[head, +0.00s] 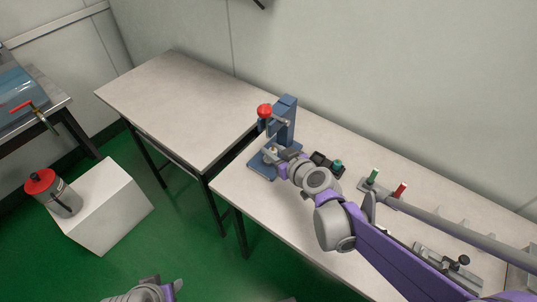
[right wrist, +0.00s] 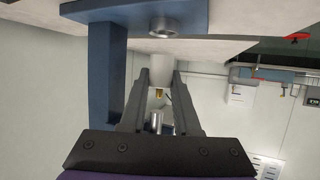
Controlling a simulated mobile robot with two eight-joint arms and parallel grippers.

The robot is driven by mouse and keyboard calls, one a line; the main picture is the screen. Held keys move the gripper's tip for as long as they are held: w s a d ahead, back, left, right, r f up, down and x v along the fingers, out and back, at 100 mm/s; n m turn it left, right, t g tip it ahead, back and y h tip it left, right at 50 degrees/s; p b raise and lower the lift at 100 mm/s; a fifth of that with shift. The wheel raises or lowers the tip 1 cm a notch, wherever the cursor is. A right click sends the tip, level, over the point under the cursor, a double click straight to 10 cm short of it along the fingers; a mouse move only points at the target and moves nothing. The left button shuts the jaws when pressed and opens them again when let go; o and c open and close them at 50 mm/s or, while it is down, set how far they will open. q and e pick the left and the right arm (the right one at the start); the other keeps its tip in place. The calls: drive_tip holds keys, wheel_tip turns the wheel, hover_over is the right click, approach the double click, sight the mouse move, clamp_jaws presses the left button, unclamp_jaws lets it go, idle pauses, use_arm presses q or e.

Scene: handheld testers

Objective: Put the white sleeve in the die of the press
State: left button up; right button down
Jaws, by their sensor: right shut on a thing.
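The blue press (head: 288,118) with a red knob stands at the left end of the near table. My right gripper (head: 273,154) is at the press, just above its base. In the right wrist view, which looks upside down, the gripper (right wrist: 160,77) is shut on the white sleeve (right wrist: 160,66). The sleeve points toward the round metal die (right wrist: 163,27) on the blue base (right wrist: 195,14). A gap shows between sleeve and die, so they are apart. The press column (right wrist: 104,80) stands close beside the fingers. Part of my left arm shows at the bottom edge of the head view; its gripper does not show clearly.
A dark block with a teal knob (head: 337,166) sits right of the press. Green (head: 374,175) and red (head: 400,189) handles stand farther right. A second table (head: 180,100) at left is bare. A red-lidded canister (head: 60,192) stands on a white block (head: 105,207).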

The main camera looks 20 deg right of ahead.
drive_tip(key=shift+w+a, duration=0.25)
drive_tip(key=shift+w, duration=0.8)
drive_tip(key=shift+f, duration=0.15)
wheel_tip(320, 180, down, 3)
drive_tip(key=shift+f+b, duration=0.15)
drive_tip(key=shift+b, duration=0.7)
drive_tip(key=c, duration=1.1)
unclamp_jaws()
drive_tip(key=shift+f, duration=0.1)
drive_tip(key=o, duration=0.5)
drive_tip(key=shift+c, duration=0.2)
